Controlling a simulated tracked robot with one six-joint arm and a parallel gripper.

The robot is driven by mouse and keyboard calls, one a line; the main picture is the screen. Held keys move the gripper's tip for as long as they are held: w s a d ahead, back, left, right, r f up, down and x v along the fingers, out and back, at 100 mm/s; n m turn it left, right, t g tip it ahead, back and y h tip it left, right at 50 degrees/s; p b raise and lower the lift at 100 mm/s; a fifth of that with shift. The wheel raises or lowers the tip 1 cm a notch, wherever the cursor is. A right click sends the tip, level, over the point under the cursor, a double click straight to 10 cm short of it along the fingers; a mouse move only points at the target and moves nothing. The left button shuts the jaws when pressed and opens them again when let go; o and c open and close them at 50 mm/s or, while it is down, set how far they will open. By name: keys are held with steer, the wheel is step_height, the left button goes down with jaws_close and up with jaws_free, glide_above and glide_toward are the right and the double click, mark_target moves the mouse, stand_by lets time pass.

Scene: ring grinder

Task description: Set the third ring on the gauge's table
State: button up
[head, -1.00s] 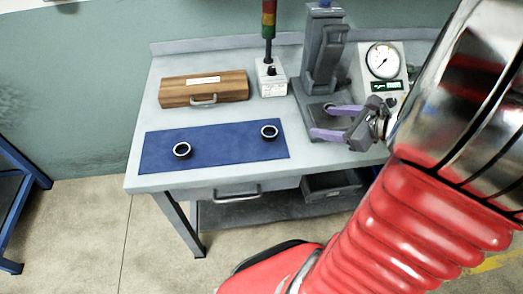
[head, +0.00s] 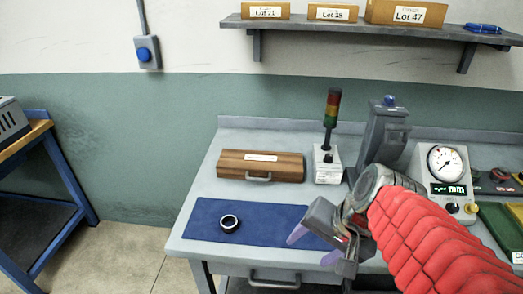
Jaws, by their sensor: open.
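A dark ring with a bright rim (head: 229,223) lies on the left part of the blue mat (head: 268,218) on the bench. My gripper (head: 313,247), with purple fingers, is open over the mat's right end. No ring shows between its fingers; the mat's right end is partly hidden behind it. The gauge's grey column (head: 384,137) stands behind my arm, with its dial box (head: 446,172) to the right. The gauge's table is hidden by my arm, so I cannot tell what is on it.
A wooden case (head: 260,166) and a signal light on a white base (head: 328,163) stand behind the mat. A green tray (head: 500,232) is at the right. A shelf (head: 370,28) with boxes hangs above. A blue-framed table (head: 45,150) is at the left.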

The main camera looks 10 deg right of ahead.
steer(key=shift+s+a+r+n+t+h, duration=0.35)
steer(key=shift+r+n, duration=0.35)
steer(key=shift+n, duration=0.6)
steer(key=shift+s+a+r+n+t+h, duration=0.1)
steer(key=shift+s+a+r+n+h, duration=0.45)
steer(key=shift+n, duration=0.75)
steer(key=shift+s+a+r+n+t+h, duration=0.25)
steer(key=shift+r+n, duration=0.55)
steer(key=shift+n, duration=0.5)
steer(key=shift+w, duration=0.15)
steer(key=shift+c, duration=0.3)
